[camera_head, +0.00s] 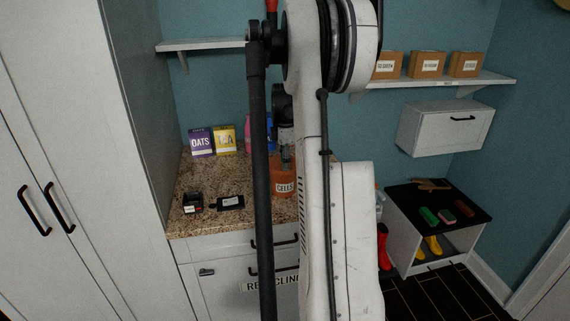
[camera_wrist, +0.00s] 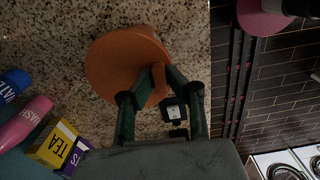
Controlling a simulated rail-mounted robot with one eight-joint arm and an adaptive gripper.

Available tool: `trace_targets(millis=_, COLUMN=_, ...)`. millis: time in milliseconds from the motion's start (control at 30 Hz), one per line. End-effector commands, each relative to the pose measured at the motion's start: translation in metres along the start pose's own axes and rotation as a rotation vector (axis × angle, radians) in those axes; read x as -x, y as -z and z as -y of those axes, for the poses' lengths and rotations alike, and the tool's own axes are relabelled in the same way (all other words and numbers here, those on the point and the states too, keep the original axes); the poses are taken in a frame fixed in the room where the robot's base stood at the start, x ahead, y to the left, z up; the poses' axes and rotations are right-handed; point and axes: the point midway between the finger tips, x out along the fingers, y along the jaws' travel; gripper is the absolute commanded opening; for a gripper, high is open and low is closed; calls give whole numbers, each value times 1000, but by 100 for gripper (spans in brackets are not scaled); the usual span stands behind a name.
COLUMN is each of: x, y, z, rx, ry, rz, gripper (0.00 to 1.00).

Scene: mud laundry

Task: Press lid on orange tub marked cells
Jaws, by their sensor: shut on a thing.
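The orange tub (camera_head: 284,188) marked CELLS stands on the speckled counter, partly hidden behind my arm in the head view. In the wrist view an orange round lid (camera_wrist: 112,70) lies below my gripper (camera_wrist: 157,84), with a raised grip on its top. My gripper's fingers are closed on that grip. In the head view my gripper (camera_head: 286,155) points down right above the tub. Whether the lid is seated flush or sits loose on the rim cannot be told.
A purple OATS box (camera_head: 202,142), a yellow TEA box (camera_head: 225,139) and pink and blue bottles stand behind on the counter (camera_head: 190,222). A small black device (camera_head: 193,203) and a black flat item (camera_head: 231,202) lie at the front left.

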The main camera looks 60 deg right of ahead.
Motion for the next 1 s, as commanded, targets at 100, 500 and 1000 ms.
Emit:
trace_targets(millis=100, x=0, y=0, z=0, rx=0, ry=0, rz=0, gripper=0)
trace_targets(millis=500, x=-1, y=0, z=0, rx=0, ry=0, rz=0, gripper=0)
trace_targets(millis=1000, x=-8, y=0, z=0, rx=0, ry=0, rz=0, gripper=0)
